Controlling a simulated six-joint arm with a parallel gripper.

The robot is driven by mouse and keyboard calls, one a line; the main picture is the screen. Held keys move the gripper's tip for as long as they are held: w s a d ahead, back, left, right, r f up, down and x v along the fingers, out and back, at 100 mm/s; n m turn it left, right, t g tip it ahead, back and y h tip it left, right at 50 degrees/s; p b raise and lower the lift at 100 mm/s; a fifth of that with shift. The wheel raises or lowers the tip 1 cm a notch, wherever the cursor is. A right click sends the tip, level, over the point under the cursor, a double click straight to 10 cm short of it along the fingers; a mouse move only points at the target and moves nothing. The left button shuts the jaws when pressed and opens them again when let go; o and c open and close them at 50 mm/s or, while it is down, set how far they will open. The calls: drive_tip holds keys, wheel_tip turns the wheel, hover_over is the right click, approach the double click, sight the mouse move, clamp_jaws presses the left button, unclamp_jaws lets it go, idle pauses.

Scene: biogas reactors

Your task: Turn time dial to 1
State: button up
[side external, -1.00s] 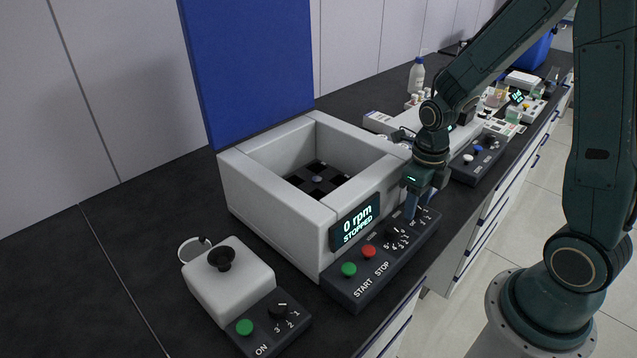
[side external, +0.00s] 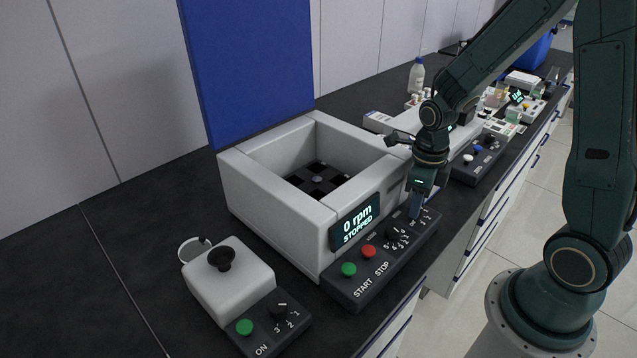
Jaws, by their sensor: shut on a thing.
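The dark control panel (side external: 350,291) runs along the front of the white centrifuge box (side external: 280,228). It carries a green START button (side external: 348,269), a red STOP button (side external: 369,251) and a numbered black dial (side external: 394,234). My gripper (side external: 413,212) points down at the far right end of the panel, beyond that dial. It is shut on the time dial there, which its fingers hide almost fully. A few printed marks show beside the fingers, but the dial's setting cannot be read. The display (side external: 357,224) reads 0 rpm, STOPPED.
The blue lid (side external: 250,70) stands open behind the box. A smaller white device (side external: 228,278) with a black knob and its own dial (side external: 280,310) sits at front left. Another dark panel (side external: 478,160) and bottles stand farther back. The bench at left is clear.

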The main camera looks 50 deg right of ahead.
drive_tip(key=o, duration=1)
drive_tip(key=shift+r, duration=0.15)
drive_tip(key=shift+r, duration=6.8)
